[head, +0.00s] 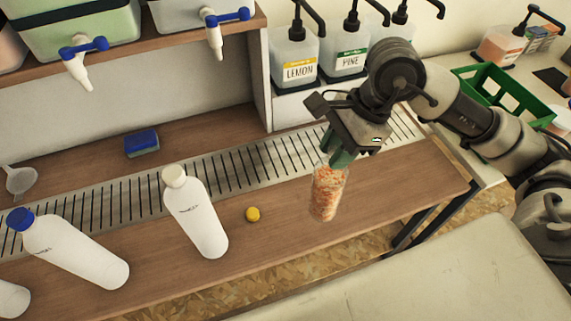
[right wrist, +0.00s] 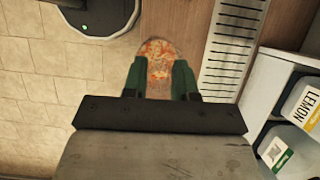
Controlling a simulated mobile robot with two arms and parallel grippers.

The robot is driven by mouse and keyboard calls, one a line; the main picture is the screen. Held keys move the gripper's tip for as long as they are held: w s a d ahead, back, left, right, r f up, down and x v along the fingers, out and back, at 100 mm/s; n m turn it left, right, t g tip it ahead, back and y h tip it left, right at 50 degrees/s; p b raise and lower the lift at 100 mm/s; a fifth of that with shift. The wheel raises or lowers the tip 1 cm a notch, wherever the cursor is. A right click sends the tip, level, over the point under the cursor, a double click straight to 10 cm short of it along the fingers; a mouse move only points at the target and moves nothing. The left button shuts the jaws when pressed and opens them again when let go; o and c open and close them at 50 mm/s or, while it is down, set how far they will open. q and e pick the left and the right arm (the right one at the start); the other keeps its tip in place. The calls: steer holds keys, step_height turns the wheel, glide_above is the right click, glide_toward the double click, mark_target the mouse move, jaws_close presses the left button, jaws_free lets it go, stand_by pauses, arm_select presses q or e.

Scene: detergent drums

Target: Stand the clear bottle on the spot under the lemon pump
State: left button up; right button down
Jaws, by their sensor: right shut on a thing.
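The clear bottle (head: 326,196) has orange and white bits showing in it. My right gripper (head: 337,160) is shut on its upper part and holds it close to upright, in front of the slotted grate. I cannot tell whether its base touches the counter. In the right wrist view the bottle (right wrist: 158,58) shows between the green fingers of the gripper (right wrist: 160,78). The lemon pump (head: 293,50), a clear container with a yellow label and black pump head, stands up behind, left of the bottle; its label also shows in the right wrist view (right wrist: 305,107). My left gripper is out of view.
The pine pump (head: 346,50) stands right of the lemon one. The slotted grate (head: 235,165) runs along the wooden counter (head: 275,240). A white bottle (head: 197,215) and a yellow cap (head: 253,214) are to the left. A green crate (head: 500,88) stands at right.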

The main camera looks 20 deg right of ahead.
steer(key=w+a+f+p, duration=0.2)
steer(key=w+a+f, duration=0.3)
steer(key=f, duration=0.4)
steer(key=shift+w+a+p, duration=0.25)
steer(key=shift+a+p, duration=0.1)
steer(key=shift+a, duration=0.15)
steer(key=shift+f+b, duration=0.15)
steer(key=shift+b, duration=0.15)
steer(key=c, duration=0.9)
jaws_free()
